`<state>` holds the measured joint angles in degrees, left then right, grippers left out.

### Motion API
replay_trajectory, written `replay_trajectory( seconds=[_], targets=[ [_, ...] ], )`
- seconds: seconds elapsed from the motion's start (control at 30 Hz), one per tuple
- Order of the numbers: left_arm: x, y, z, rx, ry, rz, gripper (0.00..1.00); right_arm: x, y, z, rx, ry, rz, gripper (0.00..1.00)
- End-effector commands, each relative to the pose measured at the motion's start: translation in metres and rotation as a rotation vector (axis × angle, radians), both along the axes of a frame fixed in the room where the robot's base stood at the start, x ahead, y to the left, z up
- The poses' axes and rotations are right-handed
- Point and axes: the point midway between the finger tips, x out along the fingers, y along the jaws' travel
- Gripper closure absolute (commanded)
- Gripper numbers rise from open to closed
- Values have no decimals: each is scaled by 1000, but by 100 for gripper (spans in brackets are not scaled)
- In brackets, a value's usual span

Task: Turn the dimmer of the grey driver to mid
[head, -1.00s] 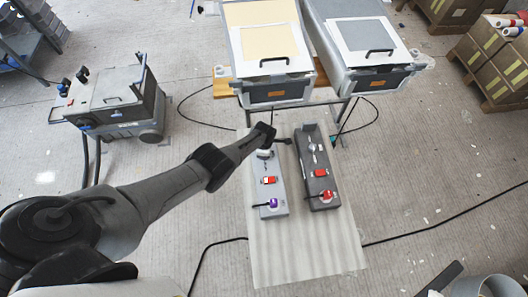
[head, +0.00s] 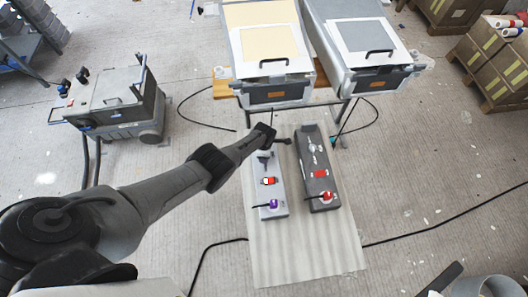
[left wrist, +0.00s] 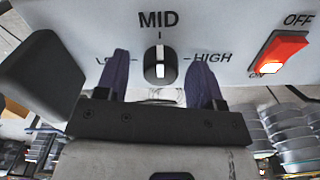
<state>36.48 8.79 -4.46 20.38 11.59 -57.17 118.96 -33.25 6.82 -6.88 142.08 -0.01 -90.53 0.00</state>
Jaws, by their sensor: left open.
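The light grey driver (head: 273,190) lies lengthwise on the left of the pale bench top, with a red switch and a purple plug nearer me. A dark grey driver (head: 322,185) lies to its right. In the left wrist view the light grey face carries LOW, MID and HIGH marks around a dark dimmer knob (left wrist: 160,65). The knob's white line stands upright, in line with the MID tick. My left gripper (left wrist: 164,88) is open, its purple fingers either side of the knob with gaps visible. In the head view my left gripper (head: 265,158) is small and partly hidden. My right gripper is not in view.
A red rocker switch (left wrist: 278,52) sits right of the knob. Two mould stations (head: 275,93) stand behind the bench (head: 300,250). A grey wheeled machine (head: 118,105) is at left, boxes (head: 495,70) at right. The bench's near part is clear; cables cross the floor.

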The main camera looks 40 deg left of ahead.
Motion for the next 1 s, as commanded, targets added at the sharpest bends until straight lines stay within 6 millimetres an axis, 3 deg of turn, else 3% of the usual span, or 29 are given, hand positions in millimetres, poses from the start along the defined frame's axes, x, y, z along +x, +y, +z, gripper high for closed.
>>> replay_trajectory(
  seconds=[0.27, 0.67, 1.0],
  targets=[
    [0, 0, 22, 0, 0, 0, 38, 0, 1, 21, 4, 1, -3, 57],
    [-1, 0, 94, 1, -1, 0, 38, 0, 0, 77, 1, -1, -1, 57],
    [0, 0, 131, -1, -1, 0, 38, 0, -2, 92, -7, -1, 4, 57]
  ],
)
